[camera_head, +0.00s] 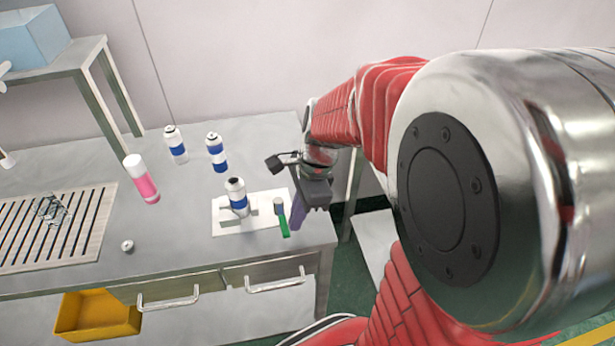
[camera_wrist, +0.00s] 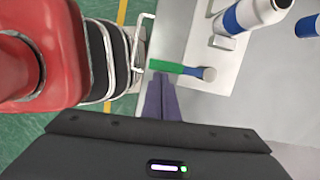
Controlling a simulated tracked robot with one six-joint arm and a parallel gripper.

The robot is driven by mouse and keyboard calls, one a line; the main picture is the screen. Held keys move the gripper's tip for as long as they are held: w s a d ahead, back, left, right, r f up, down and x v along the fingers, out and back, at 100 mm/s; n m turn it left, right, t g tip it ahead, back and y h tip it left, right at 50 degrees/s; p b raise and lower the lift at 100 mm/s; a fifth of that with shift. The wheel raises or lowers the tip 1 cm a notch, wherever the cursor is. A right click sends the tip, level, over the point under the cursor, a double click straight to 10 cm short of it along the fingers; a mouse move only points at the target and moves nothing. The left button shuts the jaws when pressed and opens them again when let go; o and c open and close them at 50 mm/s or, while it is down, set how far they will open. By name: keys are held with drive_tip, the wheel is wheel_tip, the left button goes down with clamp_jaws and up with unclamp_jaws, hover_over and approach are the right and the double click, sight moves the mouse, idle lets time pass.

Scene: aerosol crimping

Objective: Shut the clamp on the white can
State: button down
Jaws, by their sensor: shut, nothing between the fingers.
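The white can (camera_head: 237,200) with a blue band stands on the clamp's white base plate (camera_head: 222,222). Part of this can also shows at the top of the wrist view (camera_wrist: 252,14). The clamp's green lever (camera_head: 284,222) lies at the right side of the plate, with a grey round end beside it. The lever also shows in the wrist view (camera_wrist: 172,67). My gripper (camera_head: 296,224) points down just right of the lever, its purple fingers together and empty. In the wrist view the fingertips (camera_wrist: 160,80) are close to the lever; whether they touch it is unclear.
Two more blue-banded cans (camera_head: 175,145) (camera_head: 216,152) and a pink can (camera_head: 146,186) stand behind and left. A small cap (camera_head: 127,247) lies near the front edge, beside a slatted grate (camera_head: 88,235). Drawer handles (camera_head: 275,285) stick out below. A yellow bin (camera_head: 97,318) is underneath.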

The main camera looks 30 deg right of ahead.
drive_tip(key=shift+a, duration=0.35)
idle(0.3)
drive_tip(key=shift+d, duration=0.15)
drive_tip(key=shift+s+d, duration=0.1)
drive_tip(key=shift+d, duration=0.15)
drive_tip(key=d, duration=0.3)
drive_tip(key=shift+s+f, duration=0.1)
drive_tip(key=shift+s, duration=0.25)
drive_tip(key=v, duration=1)
drive_tip(key=shift+s, duration=0.2)
drive_tip(key=shift+d, duration=0.15)
